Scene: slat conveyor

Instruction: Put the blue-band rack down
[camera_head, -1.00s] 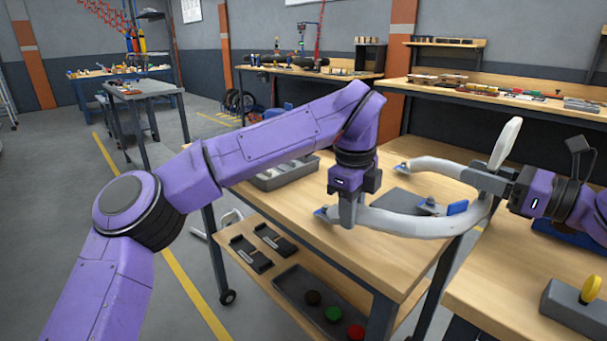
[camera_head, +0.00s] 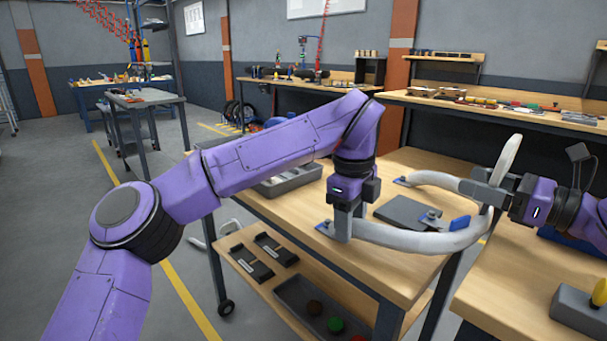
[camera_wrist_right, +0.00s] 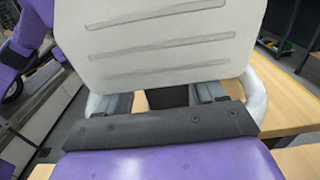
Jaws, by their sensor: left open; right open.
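A pale curved tube frame (camera_head: 400,238) with an upright panel, which I take for the blue-band rack, rests on the wooden bench top. Its small feet show blue. In the right wrist view its pale slotted panel (camera_wrist_right: 165,45) stands close in front, with tubes on both sides. My left gripper (camera_head: 342,226) is open, pointing down at the near tube's end by the foot. My right gripper (camera_head: 484,186) is open at the bend and panel; its two fingers also show apart in the wrist view (camera_wrist_right: 165,98).
A dark plate with a blue-ended clamp (camera_head: 460,222) lies inside the frame. A grey tray (camera_head: 290,180) sits behind my left arm. The lower shelf (camera_head: 268,285) holds black holders and a tray of coloured discs. A yellow-knobbed grey block (camera_head: 580,310) stands at right.

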